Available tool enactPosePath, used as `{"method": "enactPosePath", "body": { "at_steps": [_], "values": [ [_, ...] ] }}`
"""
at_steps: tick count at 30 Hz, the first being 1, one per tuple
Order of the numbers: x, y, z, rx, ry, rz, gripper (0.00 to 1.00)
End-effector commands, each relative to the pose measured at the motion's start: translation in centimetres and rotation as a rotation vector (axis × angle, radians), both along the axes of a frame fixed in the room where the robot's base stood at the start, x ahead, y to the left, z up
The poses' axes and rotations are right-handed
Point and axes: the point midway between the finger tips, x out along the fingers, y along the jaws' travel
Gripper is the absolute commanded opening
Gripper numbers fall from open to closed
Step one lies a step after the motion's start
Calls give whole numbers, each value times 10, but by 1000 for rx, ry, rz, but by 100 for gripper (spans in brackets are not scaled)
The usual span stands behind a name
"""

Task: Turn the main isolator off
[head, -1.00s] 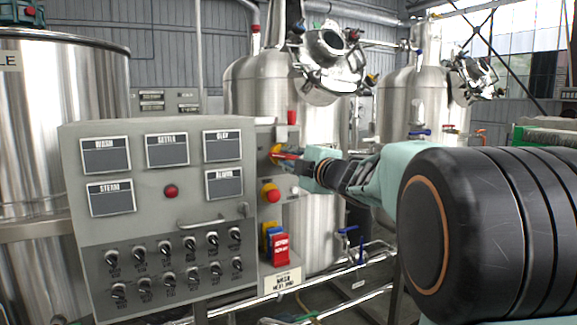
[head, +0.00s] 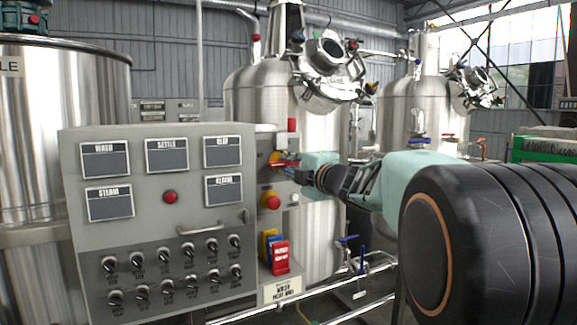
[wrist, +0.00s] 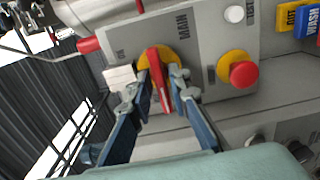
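The main isolator is a red handle (wrist: 160,82) on a yellow round plate, beside the word MAIN on a grey panel. In the head view the red handle (head: 284,163) shows on the panel's right side part, partly covered by my gripper. My gripper (wrist: 155,87) has its two blue fingers on either side of the handle. The right fingertip is close to the handle, and a gap shows between the handle and the left finger. The gripper looks open around it. In the head view my gripper (head: 298,171) reaches in from the right.
A red push button on yellow (wrist: 243,74) sits beside the isolator, with a white button (wrist: 234,14) nearby. Blue and red tags (head: 280,257) hang lower on the panel. A large grey control panel (head: 150,228) stands left; steel tanks (head: 250,93) stand behind.

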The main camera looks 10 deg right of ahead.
Motion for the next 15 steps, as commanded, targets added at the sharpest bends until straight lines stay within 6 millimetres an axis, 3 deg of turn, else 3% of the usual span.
{"method": "enactPosePath", "body": {
  "at_steps": [3,11,15],
  "values": [
    [0,0,-1,-1,2,-1,27],
    [-1,-1,0,1,0,0,27],
    [-12,-4,1,0,-1,-1,27]
  ]
}}
